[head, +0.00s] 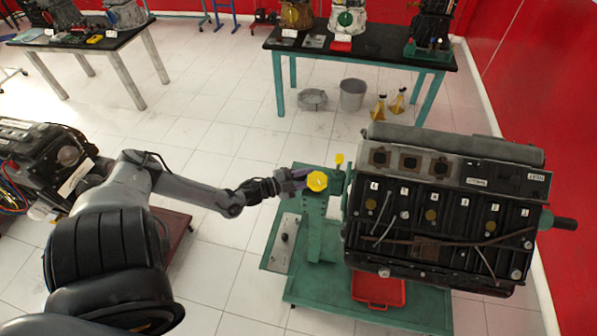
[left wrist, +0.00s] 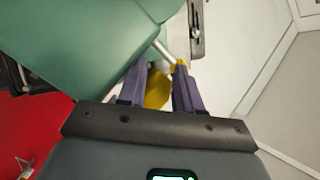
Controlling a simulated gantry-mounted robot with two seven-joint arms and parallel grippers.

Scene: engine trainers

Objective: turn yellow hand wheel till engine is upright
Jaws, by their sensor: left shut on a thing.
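The yellow hand wheel (head: 317,181) sits on the left side of the green engine stand (head: 330,283) in the head view. The large dark engine (head: 445,205) is mounted on the stand, its numbered side facing up toward the camera. My left gripper (head: 300,178) reaches the wheel from the left and is shut on it. In the left wrist view, yellow of the wheel (left wrist: 157,90) shows between the two purple fingers (left wrist: 160,85), with a metal rod beyond. The fingers hide part of the wheel. My right gripper is not in view.
A red tray (head: 378,290) lies on the stand's base. Another engine (head: 40,160) stands at the left. A teal-legged table (head: 375,52) with engines is behind.

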